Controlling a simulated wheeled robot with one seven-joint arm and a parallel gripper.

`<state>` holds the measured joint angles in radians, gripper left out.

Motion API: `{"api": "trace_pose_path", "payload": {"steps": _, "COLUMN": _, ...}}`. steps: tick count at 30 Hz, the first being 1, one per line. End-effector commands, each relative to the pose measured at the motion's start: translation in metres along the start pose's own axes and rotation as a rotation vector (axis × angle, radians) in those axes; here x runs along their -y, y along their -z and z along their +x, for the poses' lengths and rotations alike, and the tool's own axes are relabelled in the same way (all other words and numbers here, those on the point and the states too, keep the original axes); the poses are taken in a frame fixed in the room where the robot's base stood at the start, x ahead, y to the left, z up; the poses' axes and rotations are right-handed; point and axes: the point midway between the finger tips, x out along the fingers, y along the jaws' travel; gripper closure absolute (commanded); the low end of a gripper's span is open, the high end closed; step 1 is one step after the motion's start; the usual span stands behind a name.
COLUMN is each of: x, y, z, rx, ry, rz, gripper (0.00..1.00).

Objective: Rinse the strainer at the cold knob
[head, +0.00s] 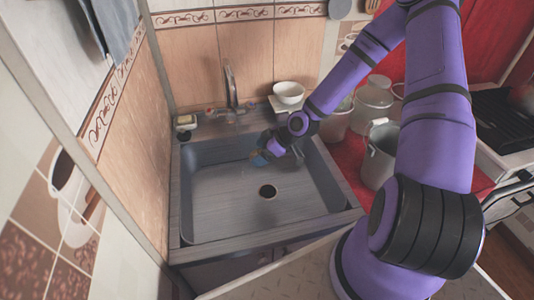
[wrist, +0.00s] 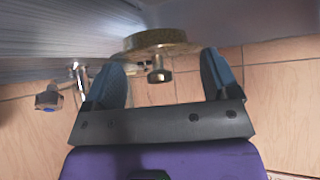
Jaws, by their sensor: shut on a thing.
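My gripper (head: 262,157) is over the back of the sink basin, below and in front of the tap (head: 231,88). In the wrist view, my gripper (wrist: 163,68) is shut on the brass strainer (wrist: 152,40), a round disc with a small post, between its blue fingertips. The strainer is hard to make out in the head view. A metal tap knob with a blue mark, the cold knob (wrist: 48,100), is left of my fingers in the wrist view. I cannot clearly see running water.
The steel sink (head: 215,205) has an open drain hole (head: 267,191). A white bowl (head: 289,93) stands behind it, and a soap dish (head: 185,122) at its back left corner. A metal pot (head: 378,158) and jars (head: 372,97) stand on the right. The basin is otherwise clear.

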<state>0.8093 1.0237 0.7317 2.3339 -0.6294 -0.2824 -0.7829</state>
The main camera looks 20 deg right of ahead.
Motion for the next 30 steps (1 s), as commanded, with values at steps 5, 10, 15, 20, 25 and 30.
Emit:
{"api": "trace_pose_path", "payload": {"steps": 5, "x": -0.007, "y": 0.007, "z": 0.012, "rx": 0.0, "ry": 0.001, "rz": 0.001, "gripper": 0.45}}
{"api": "trace_pose_path", "payload": {"steps": 10, "x": -0.013, "y": 0.015, "z": 0.023, "rx": -0.001, "ry": 0.0, "rz": -0.001, "gripper": 0.45}}
{"api": "trace_pose_path", "payload": {"steps": 15, "x": -0.019, "y": 0.021, "z": 0.033, "rx": -0.001, "ry": 0.0, "rz": -0.001, "gripper": 0.45}}
{"api": "trace_pose_path", "payload": {"steps": 20, "x": -0.024, "y": 0.025, "z": 0.04, "rx": 0.0, "ry": 0.001, "rz": 0.0, "gripper": 0.45}}
{"api": "trace_pose_path", "payload": {"steps": 25, "x": -0.026, "y": 0.028, "z": 0.044, "rx": 0.0, "ry": 0.001, "rz": 0.001, "gripper": 0.45}}
{"api": "trace_pose_path", "payload": {"steps": 30, "x": -0.027, "y": 0.028, "z": 0.045, "rx": 0.0, "ry": 0.0, "rz": 0.001, "gripper": 0.45}}
